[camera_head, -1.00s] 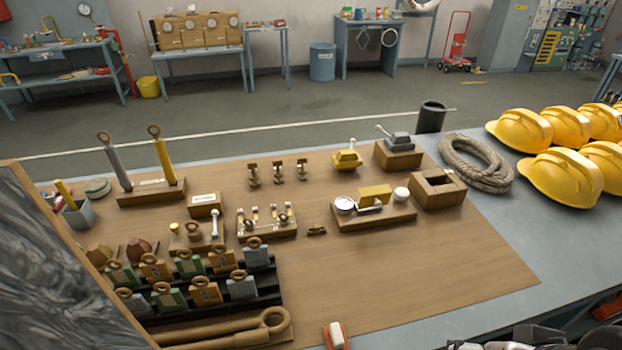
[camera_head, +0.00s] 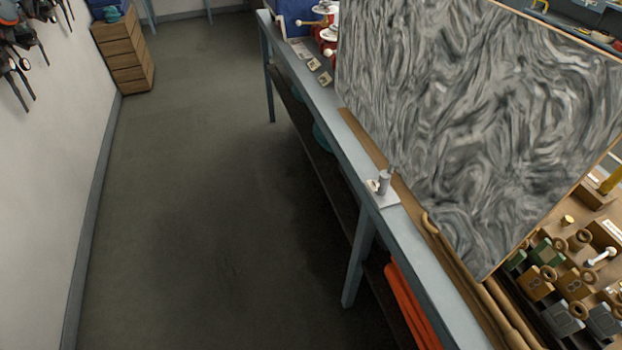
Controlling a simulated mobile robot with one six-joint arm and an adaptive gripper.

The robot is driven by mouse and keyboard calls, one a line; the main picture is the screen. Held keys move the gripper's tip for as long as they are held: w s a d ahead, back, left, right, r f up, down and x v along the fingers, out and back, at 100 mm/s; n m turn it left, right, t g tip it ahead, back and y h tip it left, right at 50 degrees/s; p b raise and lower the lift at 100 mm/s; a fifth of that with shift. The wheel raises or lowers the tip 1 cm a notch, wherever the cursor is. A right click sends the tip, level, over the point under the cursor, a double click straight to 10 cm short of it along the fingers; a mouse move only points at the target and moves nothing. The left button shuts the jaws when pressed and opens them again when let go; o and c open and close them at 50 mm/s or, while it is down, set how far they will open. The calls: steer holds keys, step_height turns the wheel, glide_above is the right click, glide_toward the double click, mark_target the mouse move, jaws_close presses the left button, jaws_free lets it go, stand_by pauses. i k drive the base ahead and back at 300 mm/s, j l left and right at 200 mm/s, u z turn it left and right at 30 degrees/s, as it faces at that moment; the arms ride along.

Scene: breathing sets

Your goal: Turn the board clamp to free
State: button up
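A small pale metal fitting (camera_head: 383,188) with an upright round post and a flat base plate sits on the bench edge, close to the foot of the board. It looks like the board clamp, but I cannot read its setting. The large board (camera_head: 480,110) with grey swirls stands tilted on the bench, in a wooden frame. My gripper is not in view.
The blue-grey bench (camera_head: 350,150) runs diagonally, with orange rolls (camera_head: 412,305) below it. The dark floor (camera_head: 210,200) is open to the left. A wooden drawer unit (camera_head: 124,52) stands at the back. Padlock-like blocks (camera_head: 562,318) crowd the lower right.

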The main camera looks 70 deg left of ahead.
mark_target(372, 185)
steer(key=k+l+u, duration=0.1)
steer(key=u, duration=1.9)
steer(key=i+j+z, duration=0.1)
steer(key=i+j, duration=0.15)
steer(key=i, duration=0.25)
steer(key=i+j+z, duration=0.1)
steer(key=i+j, duration=0.2)
steer(key=i, duration=0.2)
